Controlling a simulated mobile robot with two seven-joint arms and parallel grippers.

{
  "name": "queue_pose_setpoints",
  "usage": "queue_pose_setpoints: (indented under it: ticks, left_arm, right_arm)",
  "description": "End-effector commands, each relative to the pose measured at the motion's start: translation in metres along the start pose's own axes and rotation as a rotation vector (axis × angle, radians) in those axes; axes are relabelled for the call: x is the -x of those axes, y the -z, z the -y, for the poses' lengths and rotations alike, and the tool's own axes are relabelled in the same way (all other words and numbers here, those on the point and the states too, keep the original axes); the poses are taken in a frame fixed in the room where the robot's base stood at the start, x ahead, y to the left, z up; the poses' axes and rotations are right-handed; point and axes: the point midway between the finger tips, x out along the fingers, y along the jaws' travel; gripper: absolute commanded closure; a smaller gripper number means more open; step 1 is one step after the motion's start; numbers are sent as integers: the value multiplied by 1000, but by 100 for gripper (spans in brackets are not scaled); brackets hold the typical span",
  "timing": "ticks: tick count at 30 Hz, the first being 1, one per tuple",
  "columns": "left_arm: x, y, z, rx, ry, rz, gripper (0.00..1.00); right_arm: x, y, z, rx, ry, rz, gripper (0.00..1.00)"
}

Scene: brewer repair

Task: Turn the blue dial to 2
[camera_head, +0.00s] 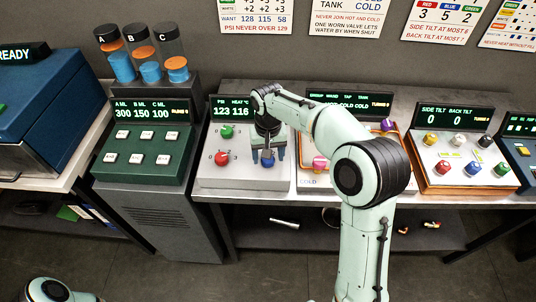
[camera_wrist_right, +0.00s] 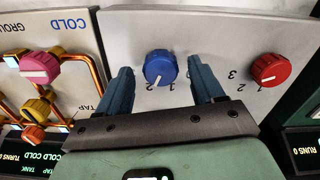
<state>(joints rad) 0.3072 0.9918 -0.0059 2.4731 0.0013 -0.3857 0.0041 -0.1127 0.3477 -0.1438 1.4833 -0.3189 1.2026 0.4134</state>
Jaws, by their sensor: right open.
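The blue dial (camera_wrist_right: 160,67) is on the light grey panel (camera_wrist_right: 210,30) between my right gripper's fingers. Its white mark points down, seemingly nearer the printed 1 than the 2; I cannot tell exactly. In the head view the blue dial (camera_head: 267,160) is partly hidden by the gripper. My right gripper (camera_head: 267,148) is open, pointing down over it. In the wrist view the right gripper (camera_wrist_right: 161,75) has one finger on each side of the dial, with gaps visible. My left gripper is out of view.
On the same panel are a red dial (camera_head: 222,158), a green dial (camera_head: 227,131) and a display (camera_head: 233,109) reading 123 and 116. A green button panel (camera_head: 142,148) stands at left. The COLD panel (camera_wrist_right: 50,30) with pink and yellow knobs adjoins at right in the head view.

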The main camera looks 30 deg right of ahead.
Motion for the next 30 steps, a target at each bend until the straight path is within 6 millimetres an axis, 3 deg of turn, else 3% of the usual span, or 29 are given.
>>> queue_pose_setpoints:
  ticks: [12, 16, 21, 30]
  left_arm:
    - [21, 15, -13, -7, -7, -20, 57]
    - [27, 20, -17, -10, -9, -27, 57]
    - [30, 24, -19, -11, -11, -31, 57]
    - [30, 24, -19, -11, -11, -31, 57]
  right_arm:
    - [91, 2, 1, 1, 4, -8, 33]
    - [112, 1, 1, 2, 3, -7, 33]
    - [127, 0, 1, 1, 2, -3, 33]
    - [129, 0, 0, 1, 1, -2, 33]
